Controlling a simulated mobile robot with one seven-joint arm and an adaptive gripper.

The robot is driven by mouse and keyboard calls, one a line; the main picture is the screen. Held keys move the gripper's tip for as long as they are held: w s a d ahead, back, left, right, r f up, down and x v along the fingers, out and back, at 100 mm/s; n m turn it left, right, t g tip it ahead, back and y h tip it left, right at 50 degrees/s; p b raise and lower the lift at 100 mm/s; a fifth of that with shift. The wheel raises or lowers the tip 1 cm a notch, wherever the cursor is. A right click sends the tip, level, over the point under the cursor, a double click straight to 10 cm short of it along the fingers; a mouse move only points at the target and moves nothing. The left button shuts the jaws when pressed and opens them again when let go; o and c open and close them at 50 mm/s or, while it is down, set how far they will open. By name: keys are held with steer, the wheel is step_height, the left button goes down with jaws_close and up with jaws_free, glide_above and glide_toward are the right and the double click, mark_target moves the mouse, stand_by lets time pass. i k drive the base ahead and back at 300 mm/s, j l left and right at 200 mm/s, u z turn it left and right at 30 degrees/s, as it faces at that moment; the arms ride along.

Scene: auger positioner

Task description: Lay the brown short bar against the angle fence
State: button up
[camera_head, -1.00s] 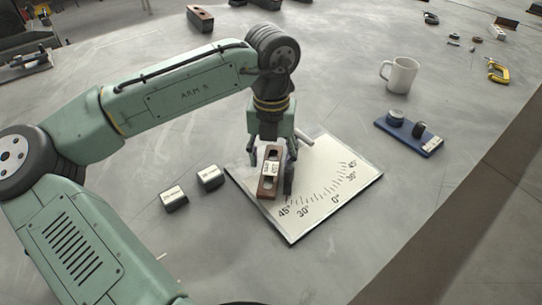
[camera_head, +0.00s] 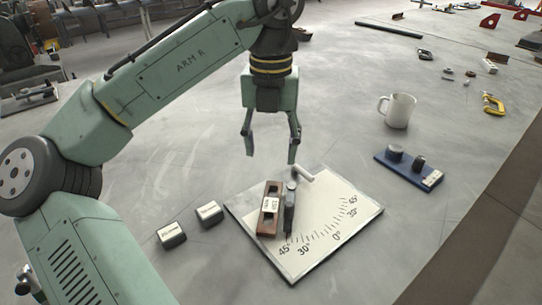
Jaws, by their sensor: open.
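The brown short bar (camera_head: 269,211) lies on the white angle plate (camera_head: 325,237), which is marked with degree figures along an arc. The bar rests along the left side of the dark angle fence (camera_head: 289,208) and looks parallel to it. Any small gap between them is too fine to tell. The fence points toward the 45° end of the scale. A light handle (camera_head: 302,175) stands at the fence's upper end. My gripper (camera_head: 270,158) is open and empty, above and behind the plate, clear of the bar.
Two small dark blocks with white labels (camera_head: 171,235) (camera_head: 209,213) sit left of the plate. A white mug (camera_head: 398,110) and a blue tray (camera_head: 408,169) with dark knobs stand to the right. A yellow clamp (camera_head: 493,104) lies farther right. The table left of the gripper is clear.

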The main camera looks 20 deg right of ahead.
mark_target(270, 206)
steer(key=k, duration=1.5)
